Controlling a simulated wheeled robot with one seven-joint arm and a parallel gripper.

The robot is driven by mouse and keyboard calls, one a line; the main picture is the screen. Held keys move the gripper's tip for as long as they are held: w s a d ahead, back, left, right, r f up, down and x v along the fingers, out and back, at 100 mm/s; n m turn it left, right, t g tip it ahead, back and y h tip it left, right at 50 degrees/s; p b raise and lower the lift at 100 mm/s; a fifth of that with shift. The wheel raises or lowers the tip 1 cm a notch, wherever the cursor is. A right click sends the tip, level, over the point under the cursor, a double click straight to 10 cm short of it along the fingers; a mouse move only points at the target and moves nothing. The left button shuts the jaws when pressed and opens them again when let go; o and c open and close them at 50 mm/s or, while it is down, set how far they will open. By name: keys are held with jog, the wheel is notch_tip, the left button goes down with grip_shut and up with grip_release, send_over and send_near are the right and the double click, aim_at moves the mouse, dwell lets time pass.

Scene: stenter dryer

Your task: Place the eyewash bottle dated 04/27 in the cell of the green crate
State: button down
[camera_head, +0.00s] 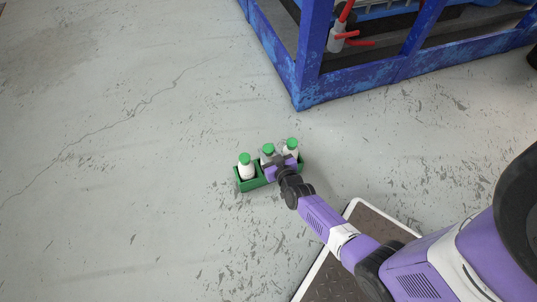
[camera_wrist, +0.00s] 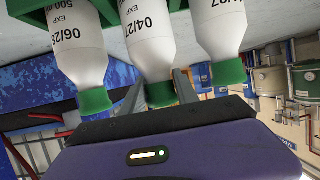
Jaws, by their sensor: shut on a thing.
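The green crate (camera_head: 248,186) stands on the floor and holds white bottles with green caps in a row. The eyewash bottle dated 04/27 (camera_wrist: 146,38) is the middle one in the wrist view, which shows the bottles caps down. My gripper (camera_wrist: 158,92) is shut on it near its green cap, one finger on each side. In the head view my gripper (camera_head: 272,160) is over the middle of the crate and partly hides this bottle. The bottle lines up with its neighbours at the crate; its base is out of view, so I cannot tell whether it rests on the cell floor.
A bottle marked 06/2-something (camera_wrist: 78,45) stands close on one side of the held bottle, and another ending in 27 (camera_wrist: 222,35) on the other. A blue machine frame (camera_head: 305,85) is behind the crate. The floor left of the crate is clear.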

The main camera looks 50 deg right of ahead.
jog(key=shift+w+f, duration=0.1)
jog(key=shift+f, duration=0.2)
jog(key=shift+f, duration=0.1)
jog(key=c, duration=0.9)
grip_release()
